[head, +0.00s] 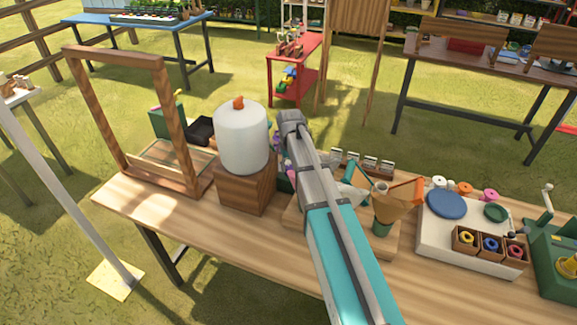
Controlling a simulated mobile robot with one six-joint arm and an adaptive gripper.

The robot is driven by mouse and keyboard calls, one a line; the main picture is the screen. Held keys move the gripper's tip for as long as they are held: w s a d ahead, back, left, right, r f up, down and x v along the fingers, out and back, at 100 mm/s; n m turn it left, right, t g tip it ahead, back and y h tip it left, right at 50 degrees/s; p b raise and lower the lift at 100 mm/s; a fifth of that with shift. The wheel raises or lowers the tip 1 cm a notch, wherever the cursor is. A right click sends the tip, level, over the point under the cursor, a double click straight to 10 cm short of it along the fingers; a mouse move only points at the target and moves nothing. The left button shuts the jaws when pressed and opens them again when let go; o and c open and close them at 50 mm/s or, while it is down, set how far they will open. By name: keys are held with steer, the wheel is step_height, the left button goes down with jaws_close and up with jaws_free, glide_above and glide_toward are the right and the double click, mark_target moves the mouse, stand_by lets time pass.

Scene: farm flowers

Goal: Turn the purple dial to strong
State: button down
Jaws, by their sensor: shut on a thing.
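My arm reaches over the wooden table from the lower right, and its wrist is just right of the white tank. The jaws are hidden behind my own arm, so I cannot see their grip. Small purple bits (277,143) show between the tank and my wrist, partly covered. I cannot tell whether they are the purple dial or flowers. No dial marking or strong setting is readable.
The white tank (241,140) with an orange knob stands on a wooden block (246,187). A wooden frame (87,110) stands at left. A paper-wrapped bunch (391,208), a white board (441,239) with spools and a green device (556,265) are at right. The table's front left is bare.

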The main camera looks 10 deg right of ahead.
mark_target(290, 167)
steer(key=shift+n, duration=1)
steer(key=shift+c, duration=1.3)
jaws_free()
steer(key=shift+r, duration=0.1)
step_height(290, 167, up, 9)
steer(key=p, duration=0.9)
steer(key=shift+r+p, duration=0.3)
steer(key=shift+p, duration=0.15)
